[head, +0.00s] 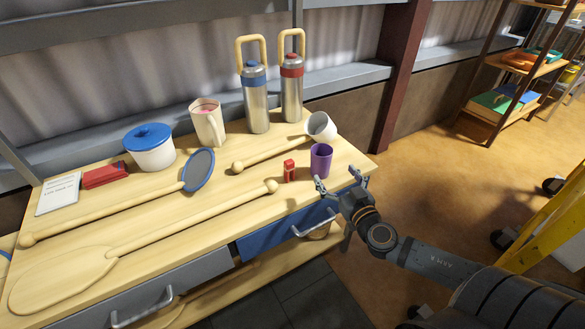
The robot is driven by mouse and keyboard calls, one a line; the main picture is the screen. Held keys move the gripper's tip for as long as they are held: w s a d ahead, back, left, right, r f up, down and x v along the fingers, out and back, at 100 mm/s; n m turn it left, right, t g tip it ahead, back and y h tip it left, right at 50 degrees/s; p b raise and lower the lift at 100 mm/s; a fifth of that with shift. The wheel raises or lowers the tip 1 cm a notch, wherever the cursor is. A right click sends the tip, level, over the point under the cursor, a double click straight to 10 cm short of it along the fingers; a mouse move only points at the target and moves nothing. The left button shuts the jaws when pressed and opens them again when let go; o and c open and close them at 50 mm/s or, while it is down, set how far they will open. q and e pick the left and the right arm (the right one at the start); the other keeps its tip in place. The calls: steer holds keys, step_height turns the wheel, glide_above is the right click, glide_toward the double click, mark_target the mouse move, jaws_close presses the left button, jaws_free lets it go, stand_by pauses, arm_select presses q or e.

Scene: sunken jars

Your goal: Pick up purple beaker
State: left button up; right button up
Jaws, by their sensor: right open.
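The purple beaker (321,160) stands upright near the front right corner of the wooden worktop (225,212). My right gripper (336,182) is open and empty, just in front of the beaker and a little to its right. Its two fingers point toward the beaker, one at the left and one at the right. I cannot tell whether a finger touches the beaker. My left gripper is not in view.
A small red object (289,171) stands close left of the beaker. A white cup on a long handle (321,126) lies behind it. Two steel flasks (256,105) stand at the back. A large wooden paddle (65,280) lies at front left. A blue drawer (285,238) is below.

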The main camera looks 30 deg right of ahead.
steer(key=b, duration=0.1)
glide_toward(318, 148)
steer(key=shift+w+a, duration=0.15)
steer(key=shift+w, duration=1.25)
steer(key=w, duration=0.3)
steer(key=shift+d+r, duration=0.3)
steer(key=shift+d, duration=0.1)
steer(key=shift+w+f+p, duration=0.15)
steer(key=shift+w+p, duration=0.3)
steer(key=shift+w, duration=0.35)
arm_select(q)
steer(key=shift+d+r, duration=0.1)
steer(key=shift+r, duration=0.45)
arm_select(e)
steer(key=c, duration=1.2)
steer(key=shift+c, duration=0.2)
